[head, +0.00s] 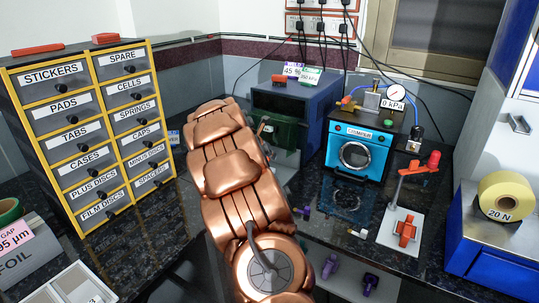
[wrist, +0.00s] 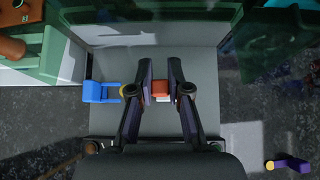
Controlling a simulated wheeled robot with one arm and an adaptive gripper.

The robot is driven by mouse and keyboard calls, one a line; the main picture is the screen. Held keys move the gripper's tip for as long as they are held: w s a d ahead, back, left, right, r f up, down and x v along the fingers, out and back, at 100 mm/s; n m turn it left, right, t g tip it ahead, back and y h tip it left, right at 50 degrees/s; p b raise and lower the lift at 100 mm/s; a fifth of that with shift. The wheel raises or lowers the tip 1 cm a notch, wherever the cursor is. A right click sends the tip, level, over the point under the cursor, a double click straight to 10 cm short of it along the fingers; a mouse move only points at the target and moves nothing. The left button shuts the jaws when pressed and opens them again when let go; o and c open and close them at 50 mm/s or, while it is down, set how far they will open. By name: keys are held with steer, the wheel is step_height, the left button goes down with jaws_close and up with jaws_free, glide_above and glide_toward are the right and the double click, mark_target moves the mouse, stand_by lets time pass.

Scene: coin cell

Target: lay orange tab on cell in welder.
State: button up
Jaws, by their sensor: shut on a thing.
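My gripper (wrist: 160,92) is shut on a small orange block, which I take to be the orange tab (wrist: 159,86). A pale piece shows beside the block between the fingers. The gripper is over a grey plate (wrist: 220,75) in the wrist view. A blue bent piece (wrist: 98,92) with a gold disc at its end lies left of the fingers. I cannot tell whether the tab touches anything below, and no cell is clearly visible. In the head view my copper-coloured arm hides the gripper. A dark blue box with a green front (head: 285,132) stands partly behind the arm.
Green housings flank the plate in the wrist view. A purple piece (wrist: 293,163) lies at lower right. In the head view, a blue crimper (head: 339,165), a white plate (head: 386,236) with an orange-handled lever device and a labelled drawer cabinet (head: 62,128) stand around.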

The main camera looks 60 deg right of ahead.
steer(key=shift+s+d+f, duration=0.1)
steer(key=shift+s+f, duration=0.15)
steer(key=shift+s, duration=0.1)
steer(key=shift+f+b, duration=1.3)
steer(key=shift+b, duration=0.15)
steer(key=shift+p, duration=0.45)
steer(key=o, duration=0.8)
steer(key=shift+r, duration=0.1)
steer(key=v, duration=1.2)
steer(key=shift+w, duration=0.15)
